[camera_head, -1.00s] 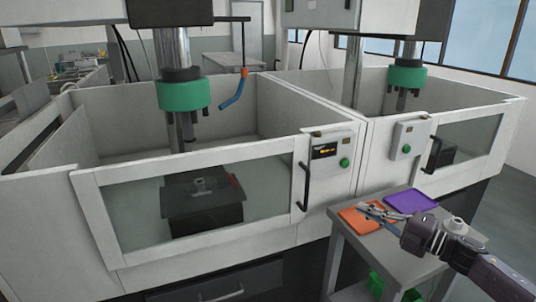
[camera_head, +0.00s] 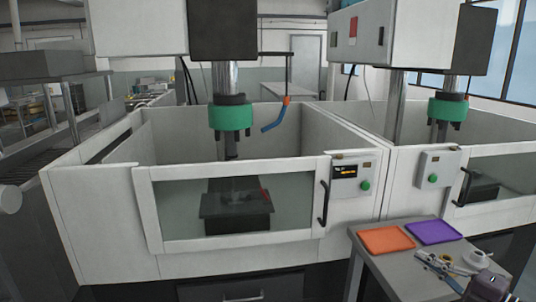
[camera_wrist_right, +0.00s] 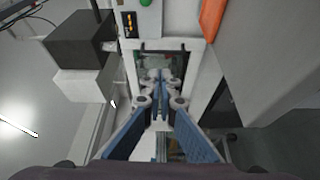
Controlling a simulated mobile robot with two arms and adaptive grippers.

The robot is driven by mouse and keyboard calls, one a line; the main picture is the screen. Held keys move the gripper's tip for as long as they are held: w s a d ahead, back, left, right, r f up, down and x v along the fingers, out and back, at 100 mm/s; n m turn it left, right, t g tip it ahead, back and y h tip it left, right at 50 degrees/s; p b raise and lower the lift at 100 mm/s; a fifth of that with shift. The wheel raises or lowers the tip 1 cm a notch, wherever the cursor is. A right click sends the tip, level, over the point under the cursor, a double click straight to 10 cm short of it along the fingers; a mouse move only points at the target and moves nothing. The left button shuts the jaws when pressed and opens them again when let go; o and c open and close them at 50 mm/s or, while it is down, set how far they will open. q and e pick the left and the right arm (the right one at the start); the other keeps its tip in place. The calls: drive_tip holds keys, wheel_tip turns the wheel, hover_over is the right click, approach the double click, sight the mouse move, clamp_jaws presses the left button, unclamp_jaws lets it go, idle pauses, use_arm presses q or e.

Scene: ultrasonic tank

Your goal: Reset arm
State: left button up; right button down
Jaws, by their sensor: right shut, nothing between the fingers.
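My right gripper (camera_head: 425,258) shows at the lower right in the head view, in front of and over the grey side table. Its blue fingers are together and empty. In the right wrist view the gripper (camera_wrist_right: 160,82) points up the picture, its fingertips close together with nothing between them. My left gripper is in neither view.
The side table (camera_head: 375,262) bears an orange tray (camera_head: 386,240), a purple tray (camera_head: 434,232) and a pale round part (camera_head: 476,260) close to my right gripper. The white tank enclosure (camera_head: 235,254) with a door handle (camera_head: 323,203) stands left of it. A control box (camera_head: 353,188) is on its front.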

drive_tip(key=a+f, duration=0.1)
drive_tip(key=w+a+f+m, duration=0.1)
drive_tip(key=a+f+m+h, duration=0.1)
drive_tip(key=shift+w+a+f, duration=0.15)
drive_tip(key=shift+w, duration=0.15)
drive_tip(key=a+f+m+h, duration=0.1)
drive_tip(key=f, duration=0.1)
drive_tip(key=s+a+f+m+h, duration=0.1)
drive_tip(key=m, duration=0.1)
drive_tip(key=a+f+m+h, duration=0.1)
drive_tip(key=a+f+m, duration=0.1)
drive_tip(key=shift+s+f+t+h, duration=0.3)
drive_tip(key=shift+t, duration=0.1)
drive_tip(key=s+a+f+m+g+h, duration=0.3)
drive_tip(key=s+a+f+m+g, duration=0.25)
drive_tip(key=s, duration=0.45)
drive_tip(key=s+a+f+m+g+h, duration=0.2)
drive_tip(key=s+a+f+m, duration=0.3)
drive_tip(key=s+f, duration=0.4)
drive_tip(key=s+a+m+g, duration=0.2)
drive_tip(key=s+m+g, duration=0.3)
drive_tip(key=s, duration=1.1)
wheel_tip(320, 180, down, 26)
drive_tip(key=s+g, duration=0.2)
drive_tip(key=s+d+f, duration=0.2)
drive_tip(key=s+f, duration=1.4)
drive_tip(key=s, duration=0.1)
drive_tip(key=shift+s+d+n+g, duration=0.15)
drive_tip(key=shift+d+n+g, duration=0.2)
drive_tip(key=shift+n, duration=0.1)
